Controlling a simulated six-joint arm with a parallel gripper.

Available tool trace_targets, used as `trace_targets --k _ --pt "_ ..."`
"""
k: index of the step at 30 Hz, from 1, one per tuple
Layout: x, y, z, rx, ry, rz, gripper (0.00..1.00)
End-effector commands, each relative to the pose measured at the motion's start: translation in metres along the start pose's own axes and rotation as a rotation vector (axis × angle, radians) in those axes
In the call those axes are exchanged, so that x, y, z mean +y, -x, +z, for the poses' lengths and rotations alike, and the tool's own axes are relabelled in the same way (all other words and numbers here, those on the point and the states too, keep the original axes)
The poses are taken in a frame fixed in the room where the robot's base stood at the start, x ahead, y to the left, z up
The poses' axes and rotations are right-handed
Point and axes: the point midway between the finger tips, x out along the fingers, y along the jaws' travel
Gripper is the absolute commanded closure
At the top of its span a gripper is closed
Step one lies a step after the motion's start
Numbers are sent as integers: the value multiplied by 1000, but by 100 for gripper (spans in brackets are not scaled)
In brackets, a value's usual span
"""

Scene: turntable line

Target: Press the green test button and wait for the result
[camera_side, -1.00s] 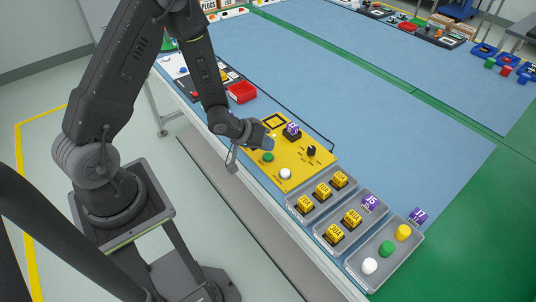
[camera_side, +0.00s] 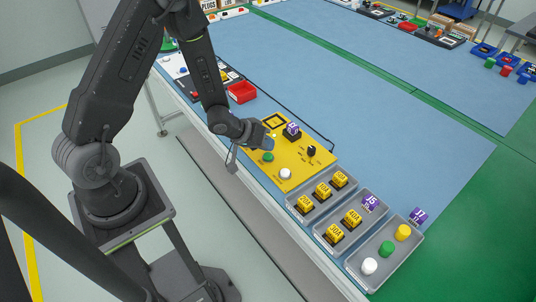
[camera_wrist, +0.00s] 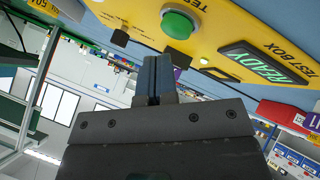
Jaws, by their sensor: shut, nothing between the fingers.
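The yellow test box (camera_side: 290,176) lies near the front edge of the blue table. Its green button (camera_side: 268,157) is at the left, and it also shows in the wrist view (camera_wrist: 181,22), upright and not touched. The box display (camera_wrist: 264,63) reads READY in green letters. My gripper (camera_wrist: 154,62) is shut and empty, its fingertips close to the button but apart from it in the wrist view. In the side view the arm's end hangs over the box's left side, and the fingertips are hard to make out. A purple J5 piece (camera_side: 292,129) sits on the box.
A white button (camera_side: 285,174) and a black knob (camera_side: 311,150) are on the box. Grey trays with yellow and purple pieces (camera_side: 323,190) and coloured caps (camera_side: 387,249) stand at the right. A red bin (camera_side: 242,92) is behind.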

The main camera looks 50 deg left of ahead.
Motion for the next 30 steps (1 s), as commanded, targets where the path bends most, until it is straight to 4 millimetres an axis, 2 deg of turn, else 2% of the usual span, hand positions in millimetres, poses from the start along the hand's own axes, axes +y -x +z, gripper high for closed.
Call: trace_targets --k 30 --pt "-4 -6 4 0 1 0 100"
